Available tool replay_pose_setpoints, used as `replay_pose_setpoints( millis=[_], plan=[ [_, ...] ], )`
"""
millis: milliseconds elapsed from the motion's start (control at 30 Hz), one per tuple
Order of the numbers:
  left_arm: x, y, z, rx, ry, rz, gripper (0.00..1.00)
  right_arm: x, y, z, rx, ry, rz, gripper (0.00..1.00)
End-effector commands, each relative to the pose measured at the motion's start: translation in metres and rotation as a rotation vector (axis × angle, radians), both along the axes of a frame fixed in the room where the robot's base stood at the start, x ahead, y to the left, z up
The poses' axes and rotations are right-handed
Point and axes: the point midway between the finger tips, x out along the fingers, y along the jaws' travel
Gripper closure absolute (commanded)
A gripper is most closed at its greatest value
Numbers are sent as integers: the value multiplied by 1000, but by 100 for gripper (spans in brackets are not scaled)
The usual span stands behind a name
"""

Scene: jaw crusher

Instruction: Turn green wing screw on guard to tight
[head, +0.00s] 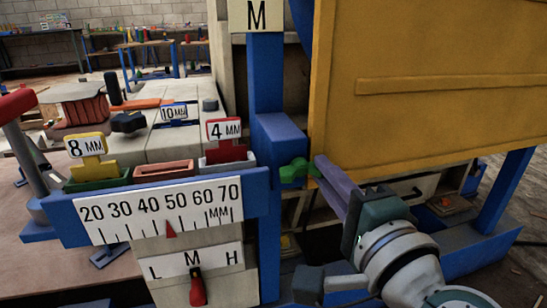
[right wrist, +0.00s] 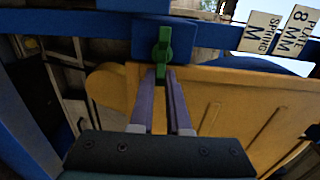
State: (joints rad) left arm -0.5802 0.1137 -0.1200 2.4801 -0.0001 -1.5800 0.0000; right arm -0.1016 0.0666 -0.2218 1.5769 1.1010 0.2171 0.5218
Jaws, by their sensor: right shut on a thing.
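The green wing screw (head: 293,171) sits on the blue frame block at the left edge of the yellow guard (head: 430,50). In the right wrist view the wing screw (right wrist: 162,42) stands upright, its wing running up and down on the blue block. My right gripper (head: 319,169) comes from the right, and its purple fingers are shut on the screw's near end. In the right wrist view the fingertips (right wrist: 165,72) hide the lower part of the screw. My left gripper is not in view.
The yellow guard (right wrist: 215,100) lies close beside my right fingers. A gauge plate (head: 165,208) marked 20 to 70 MM is left of the blue post, with an L-M-H plate (head: 170,268) and red lever (head: 197,288) below. Small trays (head: 164,171) stand above the gauge.

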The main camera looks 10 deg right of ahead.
Motion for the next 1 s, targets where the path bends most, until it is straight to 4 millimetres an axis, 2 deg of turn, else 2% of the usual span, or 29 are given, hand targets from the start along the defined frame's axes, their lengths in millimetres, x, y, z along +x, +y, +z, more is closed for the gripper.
replay_pose_setpoints(
  millis=[333,367,600,867,1000],
  plan=[
    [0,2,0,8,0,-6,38,0,0,0,2,0,1,100],
    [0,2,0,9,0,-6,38,0,0,0,2,0,1,82],
    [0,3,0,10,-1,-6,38,0,0,0,1,0,0,55],
    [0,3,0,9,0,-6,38,-1,0,0,1,0,0,55],
    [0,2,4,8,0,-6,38,-15,0,0,1,3,0,55]
  ],
)
